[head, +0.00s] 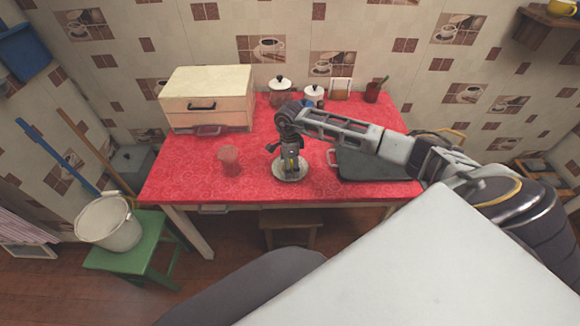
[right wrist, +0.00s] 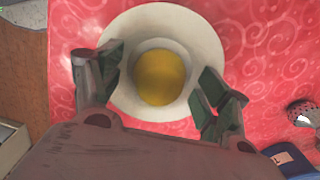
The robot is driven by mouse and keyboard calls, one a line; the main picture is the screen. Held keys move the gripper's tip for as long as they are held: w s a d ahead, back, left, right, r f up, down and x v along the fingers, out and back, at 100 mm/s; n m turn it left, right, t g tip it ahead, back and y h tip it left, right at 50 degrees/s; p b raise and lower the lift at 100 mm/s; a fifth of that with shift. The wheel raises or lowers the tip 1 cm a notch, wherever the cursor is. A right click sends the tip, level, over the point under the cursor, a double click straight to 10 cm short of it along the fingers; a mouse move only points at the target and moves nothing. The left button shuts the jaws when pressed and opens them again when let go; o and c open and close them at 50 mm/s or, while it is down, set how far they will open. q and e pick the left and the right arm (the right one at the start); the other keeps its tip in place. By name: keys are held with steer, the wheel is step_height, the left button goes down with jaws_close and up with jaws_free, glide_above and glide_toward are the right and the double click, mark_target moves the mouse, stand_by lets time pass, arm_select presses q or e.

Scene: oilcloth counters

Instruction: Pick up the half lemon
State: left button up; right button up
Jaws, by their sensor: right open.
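The half lemon (right wrist: 160,77) shows in the right wrist view as a round yellow shape. It lies in the middle of a white dish (right wrist: 205,40). In the head view the dish (head: 278,176) stands near the front edge of the red table, and my right gripper hides much of it. My right gripper (head: 290,158) points down over the dish. In the right wrist view its open fingers (right wrist: 160,88) stand to the left and right of the lemon, with gaps on both sides. My left gripper is not in view.
A reddish cup (head: 229,159) stands left of the dish. A dark box (head: 370,168) is to the right, under my arm. A cream drawer box (head: 208,98) sits at the back left, with pots (head: 280,97) and a red cup (head: 373,92) along the wall. Red cloth is clear at front left.

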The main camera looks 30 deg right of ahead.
steer(key=c, duration=1.1)
steer(key=shift+r, duration=0.2)
steer(key=shift+r, duration=4.8)
steer(key=o, duration=0.4)
steer(key=shift+c, duration=1.5)
